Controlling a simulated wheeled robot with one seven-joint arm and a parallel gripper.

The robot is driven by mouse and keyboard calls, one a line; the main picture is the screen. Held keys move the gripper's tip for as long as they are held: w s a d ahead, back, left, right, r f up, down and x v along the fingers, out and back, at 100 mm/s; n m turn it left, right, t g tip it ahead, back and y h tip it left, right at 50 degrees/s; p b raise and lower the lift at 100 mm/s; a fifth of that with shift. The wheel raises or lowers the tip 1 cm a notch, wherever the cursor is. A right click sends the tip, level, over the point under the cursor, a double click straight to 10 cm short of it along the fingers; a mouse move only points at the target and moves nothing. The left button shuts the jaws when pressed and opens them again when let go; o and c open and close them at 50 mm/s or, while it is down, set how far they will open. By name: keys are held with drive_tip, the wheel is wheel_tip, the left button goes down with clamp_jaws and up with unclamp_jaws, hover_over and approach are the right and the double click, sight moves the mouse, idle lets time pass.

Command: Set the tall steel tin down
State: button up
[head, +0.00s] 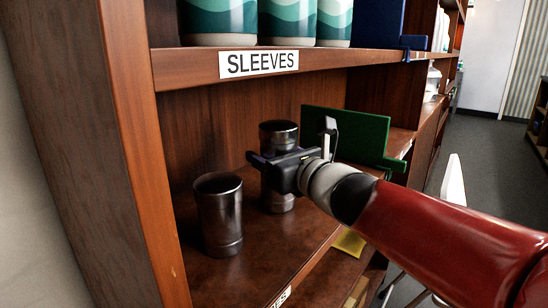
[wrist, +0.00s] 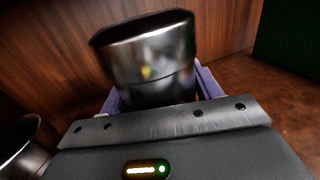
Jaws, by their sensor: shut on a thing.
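A tall dark steel tin (head: 279,132) stands upright on the wooden shelf below the SLEEVES label. My gripper (head: 280,163) is shut around its middle from the right. The tin's top shows above the jaws and its bottom below them, at or very close to the shelf; I cannot tell whether it touches. In the wrist view the tin (wrist: 148,60) fills the middle between the purple fingers (wrist: 155,95), with its far side hidden.
A second steel tin (head: 219,214) stands open-topped to the left, close to my gripper. A green panel (head: 347,137) stands to the right. The upper shelf board (head: 185,68) holds several teal-and-white cups (head: 218,20). A yellow piece (head: 350,242) lies near the lower front edge.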

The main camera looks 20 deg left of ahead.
drive_tip(key=o, duration=1.1)
drive_tip(key=shift+r, duration=0.15)
drive_tip(key=v, duration=1.2)
drive_tip(key=shift+s, duration=0.1)
